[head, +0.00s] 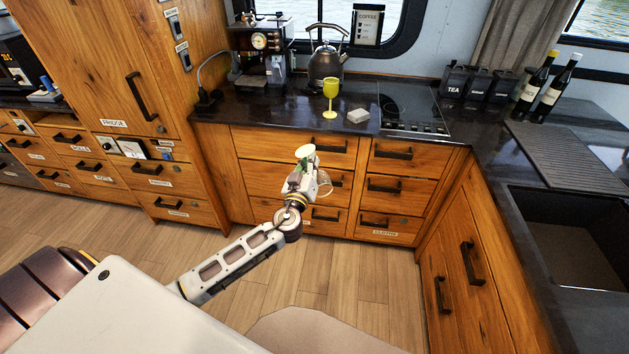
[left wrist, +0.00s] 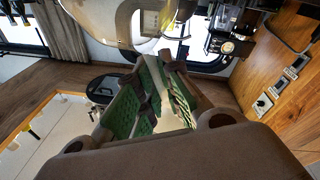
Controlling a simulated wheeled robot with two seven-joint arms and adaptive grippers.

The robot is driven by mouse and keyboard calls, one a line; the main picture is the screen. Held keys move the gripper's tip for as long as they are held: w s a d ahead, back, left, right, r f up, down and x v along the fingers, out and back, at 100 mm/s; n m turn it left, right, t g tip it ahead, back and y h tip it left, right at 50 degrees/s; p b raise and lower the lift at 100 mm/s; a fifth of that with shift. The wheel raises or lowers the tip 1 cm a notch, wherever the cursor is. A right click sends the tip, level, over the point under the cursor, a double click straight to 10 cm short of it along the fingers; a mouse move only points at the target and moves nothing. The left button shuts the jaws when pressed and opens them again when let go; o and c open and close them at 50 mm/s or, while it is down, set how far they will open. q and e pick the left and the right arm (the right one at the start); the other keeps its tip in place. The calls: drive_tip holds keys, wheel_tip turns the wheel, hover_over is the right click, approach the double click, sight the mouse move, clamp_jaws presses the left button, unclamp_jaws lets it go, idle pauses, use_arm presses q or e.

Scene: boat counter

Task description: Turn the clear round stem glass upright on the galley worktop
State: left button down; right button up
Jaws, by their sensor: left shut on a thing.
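My left gripper (head: 306,165) is in front of the drawers, below the worktop edge (head: 290,119), in the head view. It is shut on the clear round stem glass (head: 326,184), whose transparent bowl shows to the right of and below the fingers. A pale disc, probably its foot, shows above the fingers, so the glass seems bowl-down and tilted. In the left wrist view the green-padded fingers (left wrist: 152,95) are close together; the glass is hard to make out there. My right gripper is not in view.
A hob (head: 413,108) lies to the right. Bare worktop shows left of the goblet.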

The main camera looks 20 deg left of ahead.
use_arm(q)
drive_tip(key=w+a+r+h+b, duration=0.3)
drive_tip(key=w+a+h+b, duration=0.1)
drive_tip(key=w+a, duration=0.4)
drive_tip(key=shift+w+r, duration=0.35)
drive_tip(key=shift+w, duration=0.65)
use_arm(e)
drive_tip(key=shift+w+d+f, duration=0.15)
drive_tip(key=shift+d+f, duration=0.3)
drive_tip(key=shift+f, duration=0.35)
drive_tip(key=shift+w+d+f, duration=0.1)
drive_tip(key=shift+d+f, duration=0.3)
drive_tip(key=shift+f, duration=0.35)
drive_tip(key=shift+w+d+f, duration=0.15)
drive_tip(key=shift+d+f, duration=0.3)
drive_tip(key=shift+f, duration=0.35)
use_arm(q)
drive_tip(key=shift+d+r+h, duration=0.3)
drive_tip(key=shift+r+h, duration=0.25)
drive_tip(key=shift+r, duration=0.05)
drive_tip(key=shift+d+r+h, duration=0.25)
drive_tip(key=shift+r+h, duration=0.25)
drive_tip(key=shift+r, duration=0.1)
drive_tip(key=shift+d+r+h, duration=0.3)
drive_tip(key=shift+r+h, duration=0.25)
drive_tip(key=shift+r, duration=0.05)
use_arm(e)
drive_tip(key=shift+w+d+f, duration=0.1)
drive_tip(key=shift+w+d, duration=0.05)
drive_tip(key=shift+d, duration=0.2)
